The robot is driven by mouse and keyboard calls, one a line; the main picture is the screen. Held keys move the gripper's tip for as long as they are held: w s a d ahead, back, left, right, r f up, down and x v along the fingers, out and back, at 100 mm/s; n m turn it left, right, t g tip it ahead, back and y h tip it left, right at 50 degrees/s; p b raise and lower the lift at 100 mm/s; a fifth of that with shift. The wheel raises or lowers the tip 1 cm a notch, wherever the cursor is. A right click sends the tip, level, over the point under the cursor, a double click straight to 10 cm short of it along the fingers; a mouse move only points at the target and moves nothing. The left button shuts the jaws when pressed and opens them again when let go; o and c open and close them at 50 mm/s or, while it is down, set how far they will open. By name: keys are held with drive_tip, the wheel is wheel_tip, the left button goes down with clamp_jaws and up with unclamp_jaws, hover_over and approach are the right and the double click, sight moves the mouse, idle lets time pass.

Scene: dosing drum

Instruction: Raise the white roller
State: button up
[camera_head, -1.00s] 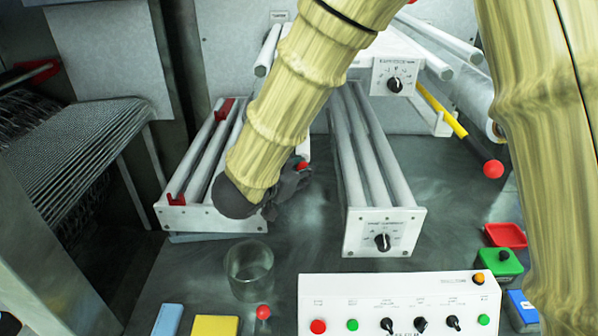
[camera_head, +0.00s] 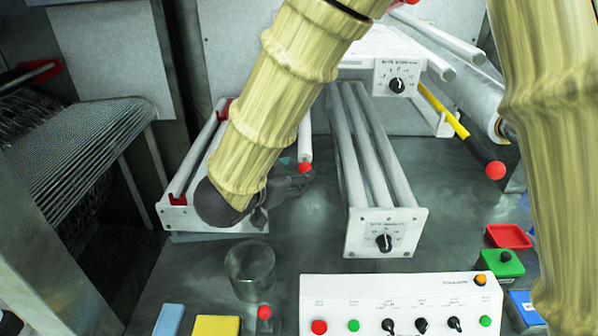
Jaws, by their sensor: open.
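Several white rollers show, and I cannot tell which one the task means. A white bar (camera_head: 305,138) with a red ball end (camera_head: 305,167) hangs behind my gripper (camera_head: 292,185). My gripper is dark, open and close to that red ball; I cannot tell whether it touches. Nothing shows between its fingers, which are partly hidden by my wrist. A left white roller frame (camera_head: 176,218) has red brackets (camera_head: 178,199) and a white roller (camera_head: 194,158); my arm covers its right part. A second frame (camera_head: 385,240) holds parallel white rollers (camera_head: 372,150).
A white control panel (camera_head: 400,300) with buttons and knobs stands in front. A clear glass beaker (camera_head: 250,270) stands left of it. A yellow bar (camera_head: 443,112) and a red ball (camera_head: 495,170) are at right.

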drive_tip(key=v, duration=0.7)
drive_tip(key=shift+s+a, duration=0.25)
drive_tip(key=shift+s, duration=0.05)
drive_tip(key=shift+r, duration=0.1)
